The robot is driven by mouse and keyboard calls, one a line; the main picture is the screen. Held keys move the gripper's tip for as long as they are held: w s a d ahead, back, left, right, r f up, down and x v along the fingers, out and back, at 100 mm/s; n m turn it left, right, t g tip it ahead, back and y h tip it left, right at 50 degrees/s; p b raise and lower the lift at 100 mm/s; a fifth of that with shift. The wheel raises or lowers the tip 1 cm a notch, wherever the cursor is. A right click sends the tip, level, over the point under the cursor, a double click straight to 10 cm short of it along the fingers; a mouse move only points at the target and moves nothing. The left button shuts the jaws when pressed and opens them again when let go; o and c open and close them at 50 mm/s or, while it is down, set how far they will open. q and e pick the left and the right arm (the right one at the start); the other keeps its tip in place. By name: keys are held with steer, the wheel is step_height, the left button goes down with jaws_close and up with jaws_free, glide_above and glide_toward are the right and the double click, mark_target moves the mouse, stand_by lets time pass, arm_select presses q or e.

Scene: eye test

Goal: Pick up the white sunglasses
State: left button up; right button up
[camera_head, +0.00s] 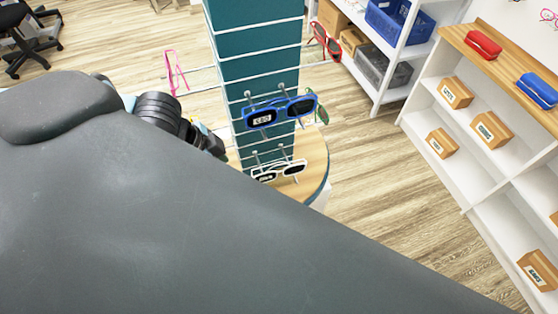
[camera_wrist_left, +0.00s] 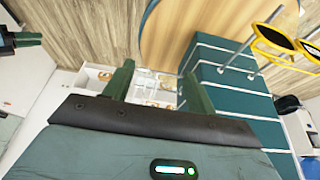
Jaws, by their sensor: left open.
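The white sunglasses (camera_head: 280,170) sit on prongs low on a teal slatted display column (camera_head: 262,65), above its round wooden base, in the head view. Blue sunglasses (camera_head: 282,110) hang directly above them. My left gripper (camera_head: 218,147) is at the column's left side, left of and a little above the white sunglasses, apart from them. In the left wrist view my left gripper (camera_wrist_left: 158,80) is open, with nothing between its fingers. The white sunglasses do not show there. My right gripper is not identifiable in either view.
Yellow sunglasses (camera_wrist_left: 277,42) stick out from the column in the left wrist view. Pink glasses (camera_head: 175,72) and red sunglasses (camera_head: 326,41) project from the column's sides. White shelves (camera_head: 465,165) with small boxes stand right. Wooden floor (camera_head: 365,150) between is clear. My grey arm hides the foreground.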

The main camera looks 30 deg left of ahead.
mark_target(278, 169)
arm_select(q)
steer(key=shift+w+d, duration=1.7)
steer(key=shift+w, duration=0.25)
steer(key=shift+w+d, duration=0.2)
steer(key=x, duration=0.5)
steer(key=c, duration=1)
steer(key=shift+c, duration=0.2)
steer(key=shift+r, duration=0.1)
